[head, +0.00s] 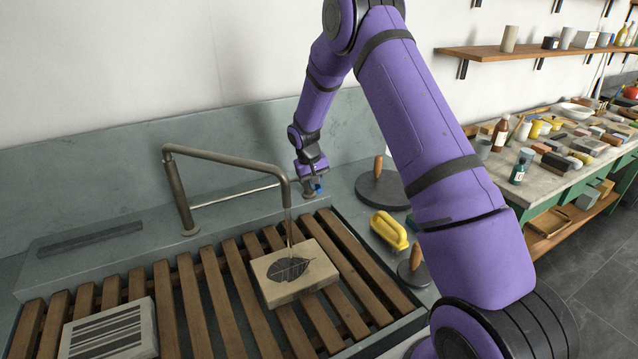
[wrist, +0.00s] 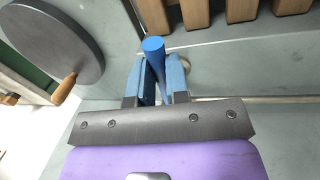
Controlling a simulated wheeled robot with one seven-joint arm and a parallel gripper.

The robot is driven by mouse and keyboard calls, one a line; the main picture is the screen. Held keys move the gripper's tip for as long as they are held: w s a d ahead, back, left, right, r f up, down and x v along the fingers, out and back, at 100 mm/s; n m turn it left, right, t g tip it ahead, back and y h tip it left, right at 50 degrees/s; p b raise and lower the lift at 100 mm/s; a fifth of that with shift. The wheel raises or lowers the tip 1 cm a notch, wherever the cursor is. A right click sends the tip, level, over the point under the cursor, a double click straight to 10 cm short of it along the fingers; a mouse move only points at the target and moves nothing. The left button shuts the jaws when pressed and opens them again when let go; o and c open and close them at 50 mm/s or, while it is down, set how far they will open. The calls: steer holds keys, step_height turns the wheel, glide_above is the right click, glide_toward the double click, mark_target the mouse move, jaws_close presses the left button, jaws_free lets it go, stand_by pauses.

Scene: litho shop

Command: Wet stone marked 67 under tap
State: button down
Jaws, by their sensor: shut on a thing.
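A pale stone with a dark leaf drawing (head: 293,276) lies on the wooden slats, under the spout of the tap (head: 235,160). A thin stream seems to fall from the spout onto its far part. A second pale stone with dark stripes (head: 110,332) lies on the slats at the front left. I can read no number on either stone. My gripper (head: 317,184) is at the right end of the tap's pipe, shut on a blue handle (wrist: 153,46), which stands between the blue fingers in the wrist view (wrist: 162,85).
The slatted rack (head: 203,290) covers the sink. Right of it are a yellow sponge-like block (head: 389,230), a large dark disc with a wooden handle (head: 383,190) and a smaller one (head: 415,272). A cluttered bench (head: 500,165) stands farther right, below a shelf (head: 540,50).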

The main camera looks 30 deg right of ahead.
steer(key=a+m, duration=0.1)
steer(key=m, duration=0.1)
steer(key=w+a+m, duration=0.1)
steer(key=shift+a+m+g, duration=0.2)
steer(key=shift+m+g, duration=0.1)
steer(key=shift+m, duration=0.1)
steer(key=c, duration=1.1)
jaws_free()
steer(key=shift+r, duration=0.1)
steer(key=s+v, duration=0.1)
steer(key=v, duration=0.9)
steer(key=shift+w+r, duration=0.35)
steer(key=shift+w, duration=0.15)
